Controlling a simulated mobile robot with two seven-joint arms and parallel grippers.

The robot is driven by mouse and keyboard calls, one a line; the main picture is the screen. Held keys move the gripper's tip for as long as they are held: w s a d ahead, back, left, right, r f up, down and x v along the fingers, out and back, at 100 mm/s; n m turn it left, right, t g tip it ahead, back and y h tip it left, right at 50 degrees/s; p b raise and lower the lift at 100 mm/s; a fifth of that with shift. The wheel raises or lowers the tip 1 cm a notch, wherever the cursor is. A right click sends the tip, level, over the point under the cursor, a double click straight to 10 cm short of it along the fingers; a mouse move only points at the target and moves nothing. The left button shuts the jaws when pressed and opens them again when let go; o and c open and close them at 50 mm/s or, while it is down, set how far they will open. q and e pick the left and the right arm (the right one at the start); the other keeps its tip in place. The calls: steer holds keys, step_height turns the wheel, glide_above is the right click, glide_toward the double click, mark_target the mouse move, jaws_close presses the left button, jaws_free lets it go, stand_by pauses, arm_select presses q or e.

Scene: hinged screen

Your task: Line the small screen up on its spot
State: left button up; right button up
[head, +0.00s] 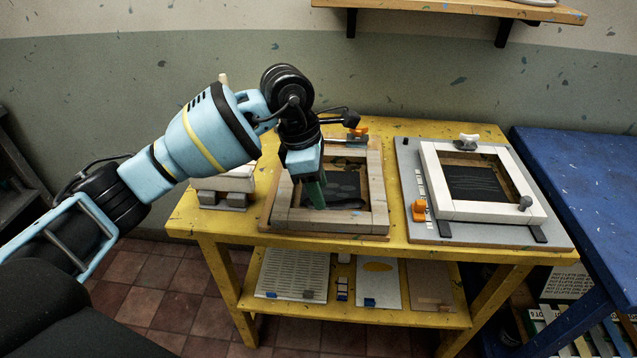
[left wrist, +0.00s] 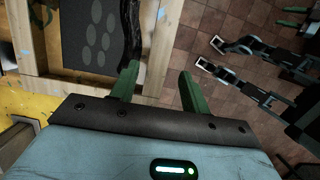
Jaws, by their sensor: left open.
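Two framed screens are on the yellow table, and I cannot tell for sure which is the small one. A wooden-framed screen (head: 378,185) with dark mesh lies at the table's middle. A white-framed screen (head: 490,211) lies on a grey board (head: 416,176) at the right. My left gripper (head: 315,198) points down over the wooden screen, open and empty. In the left wrist view its green fingers (left wrist: 158,72) are near the wooden frame's rail (left wrist: 155,35); contact is unclear. The mesh (left wrist: 92,35) shows grey ovals. My right gripper is not in the head view.
The yellow table (head: 400,134) has a lower shelf with sheets (head: 292,274) on it. Orange clamps (head: 419,209) stand by the screens. White blocks (head: 222,187) sit at the table's left end. A blue table (head: 585,180) stands close on the right.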

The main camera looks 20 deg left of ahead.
mark_target(328, 213)
arm_select(q)
steer(key=b+x, duration=0.2)
steer(key=x, duration=0.4)
steer(key=shift+s, duration=0.1)
steer(key=shift+b+x, duration=0.5)
steer(key=shift+x, duration=0.3)
steer(key=shift+r, duration=0.1)
steer(key=c, duration=0.7)
steer(key=shift+c, duration=0.2)
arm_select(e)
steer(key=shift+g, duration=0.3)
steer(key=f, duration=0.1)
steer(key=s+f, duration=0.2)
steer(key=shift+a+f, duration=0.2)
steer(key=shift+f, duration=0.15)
arm_select(q)
steer(key=shift+w+a, duration=0.15)
steer(key=shift+w, duration=0.25)
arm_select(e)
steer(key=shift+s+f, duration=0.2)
